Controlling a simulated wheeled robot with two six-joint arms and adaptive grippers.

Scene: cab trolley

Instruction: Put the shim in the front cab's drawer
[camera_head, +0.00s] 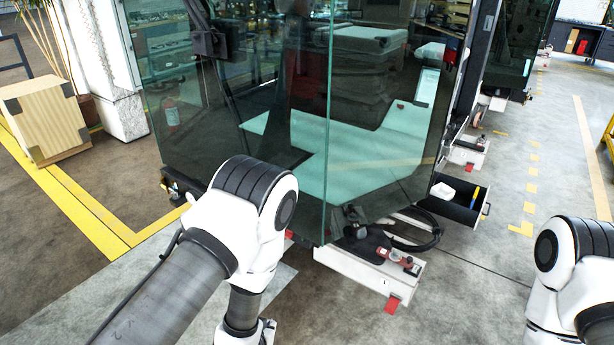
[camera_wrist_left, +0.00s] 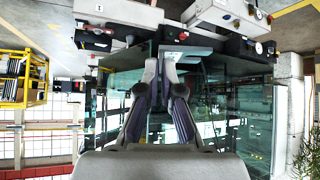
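The front cab (camera_head: 300,130) stands ahead with large dark glass panes. Its drawer (camera_head: 455,213) is pulled out low at the cab's right side. A white item (camera_head: 443,191) and a yellow and blue item (camera_head: 474,197) are in the drawer. My left arm reaches down in front of the cab, and its fingers are below the head view's edge. In the left wrist view my left gripper (camera_wrist_left: 164,66) has its fingertips close together, and I cannot tell whether anything thin is between them. I cannot make out the shim. My right gripper is not in view.
A white trolley beam (camera_head: 365,272) with red parts juts out under the cab, left of the drawer. A wooden crate (camera_head: 44,121) stands at the far left by yellow floor lines. A second cab (camera_head: 512,45) is behind. The floor right of the drawer is clear.

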